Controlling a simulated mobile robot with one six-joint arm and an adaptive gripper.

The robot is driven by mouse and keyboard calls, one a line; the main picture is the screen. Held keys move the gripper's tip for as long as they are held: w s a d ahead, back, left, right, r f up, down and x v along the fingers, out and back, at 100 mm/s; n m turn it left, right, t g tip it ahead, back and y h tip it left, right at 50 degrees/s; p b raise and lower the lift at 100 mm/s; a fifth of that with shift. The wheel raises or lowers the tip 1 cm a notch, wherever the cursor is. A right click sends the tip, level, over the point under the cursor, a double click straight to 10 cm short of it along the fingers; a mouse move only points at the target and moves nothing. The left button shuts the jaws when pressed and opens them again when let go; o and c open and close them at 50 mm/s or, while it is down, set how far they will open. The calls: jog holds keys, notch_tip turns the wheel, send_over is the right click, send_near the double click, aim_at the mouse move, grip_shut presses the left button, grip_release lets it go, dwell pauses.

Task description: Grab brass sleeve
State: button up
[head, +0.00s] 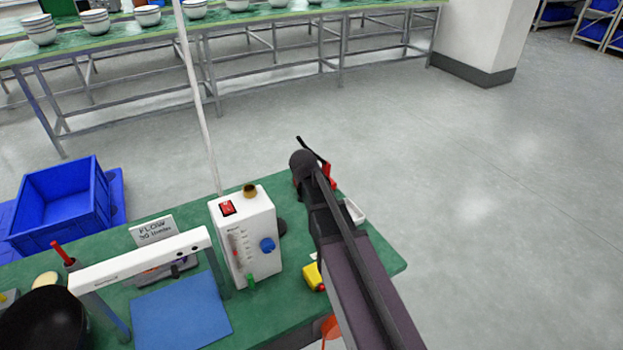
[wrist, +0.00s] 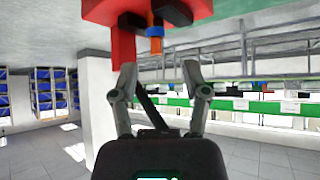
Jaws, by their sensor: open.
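A short orange-brown cylinder (wrist: 156,38), which may be the brass sleeve, stands out from a red block (wrist: 125,35) at the top of the wrist view. My gripper (wrist: 159,70) is open and empty. Its two fingertips are apart, on either side of the cylinder's line and not touching it. In the head view my arm hides most of the red block (head: 328,176) at the bench's far right edge, and the cylinder cannot be made out there. A brass-coloured knob (head: 249,190) sits on top of a white instrument box (head: 248,240).
The green bench (head: 385,262) also carries a blue mat (head: 180,312), a white frame (head: 140,262), a sign (head: 152,230) and a yellow item (head: 313,277) beside my arm. A blue crate (head: 60,205) stands left. Open floor (head: 480,190) lies to the right.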

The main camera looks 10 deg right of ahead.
jog(key=shift+b+x, duration=1.6)
jog(key=shift+x, duration=0.9)
jog(key=shift+d, duration=0.2)
jog(key=shift+s, duration=0.1)
grip_shut()
